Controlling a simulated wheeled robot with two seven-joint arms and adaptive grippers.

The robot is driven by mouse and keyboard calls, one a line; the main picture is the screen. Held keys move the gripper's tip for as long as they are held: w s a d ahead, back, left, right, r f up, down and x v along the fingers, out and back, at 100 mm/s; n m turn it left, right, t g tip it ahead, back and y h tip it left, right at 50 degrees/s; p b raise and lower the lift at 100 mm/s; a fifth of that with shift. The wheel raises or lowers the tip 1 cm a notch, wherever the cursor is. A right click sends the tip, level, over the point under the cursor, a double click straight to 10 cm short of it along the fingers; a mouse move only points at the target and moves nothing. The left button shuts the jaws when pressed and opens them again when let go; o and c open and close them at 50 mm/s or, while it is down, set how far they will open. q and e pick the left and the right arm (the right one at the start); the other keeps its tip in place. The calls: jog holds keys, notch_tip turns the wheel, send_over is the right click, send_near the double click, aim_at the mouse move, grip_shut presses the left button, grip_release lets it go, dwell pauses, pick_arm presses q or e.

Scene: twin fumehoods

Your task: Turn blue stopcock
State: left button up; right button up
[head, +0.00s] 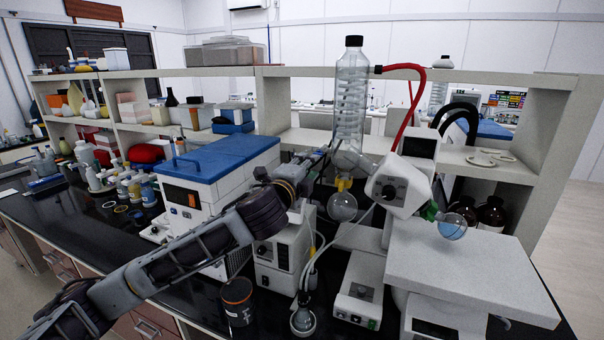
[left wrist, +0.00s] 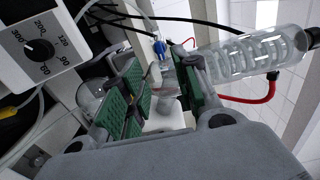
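The blue stopcock (left wrist: 159,47) shows small in the left wrist view, beyond my fingertips and beside the lower end of the glass condenser (left wrist: 255,55). In the head view I cannot make it out near the condenser (head: 350,95). My left gripper (left wrist: 155,78) is open, its green-padded fingers spread with a gap between them. The stopcock appears past this gap, and I see no contact. In the head view my left gripper (head: 318,165) reaches to the left side of the glassware, its fingertips partly hard to see. My right gripper is not in view.
A round flask (head: 342,207) hangs below the condenser. A red hose (head: 418,95) arches to its right. The white evaporator head (head: 398,187) and a flask with blue liquid (head: 453,227) are close by. A blue-lidded bath (head: 215,160) stands behind my left arm.

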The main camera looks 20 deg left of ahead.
pick_arm(q)
jog(key=s, duration=0.3)
jog(key=shift+s, duration=0.1)
jog(key=shift+f, duration=0.1)
dwell(0.5)
